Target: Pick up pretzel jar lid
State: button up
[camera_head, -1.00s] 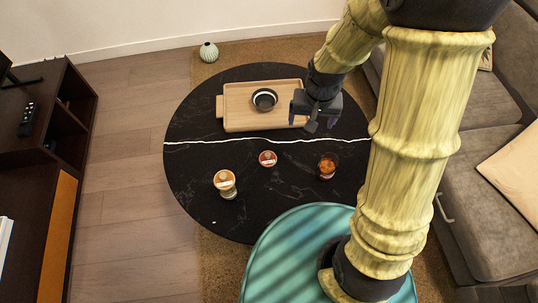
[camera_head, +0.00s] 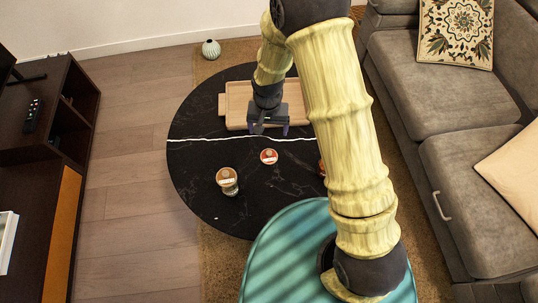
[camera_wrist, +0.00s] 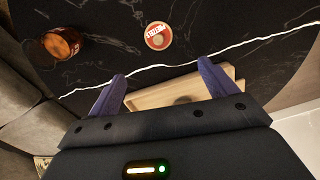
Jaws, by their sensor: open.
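A small round lid (camera_head: 268,156) with a red and white label lies flat on the black marbled table (camera_head: 205,130). I take it to be the pretzel jar lid; it also shows near the top middle of the wrist view (camera_wrist: 158,36). My gripper (camera_head: 268,130) is open and empty above the table, on the tray side of the lid. In the wrist view the lid lies beyond my parted purple fingers (camera_wrist: 161,72), not between them. An amber-brown jar (camera_wrist: 62,43) shows at upper left there; my arm mostly hides it in the head view.
A jar with a brown labelled top (camera_head: 227,181) stands left of the lid. A wooden tray (camera_head: 237,105) lies at the table's back, its bowl hidden by my arm in the head view. A grey sofa (camera_head: 430,90) is at right, a dark cabinet (camera_head: 50,130) at left.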

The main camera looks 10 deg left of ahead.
jog(key=b, duration=0.2)
send_near(269, 152)
notch_tip(269, 152, down, 5)
jog(key=shift+w+a+f, duration=0.1)
notch_tip(269, 152, down, 5)
jog(key=shift+f+b, duration=0.1)
jog(key=shift+b, duration=0.5)
jog(key=c, duration=1)
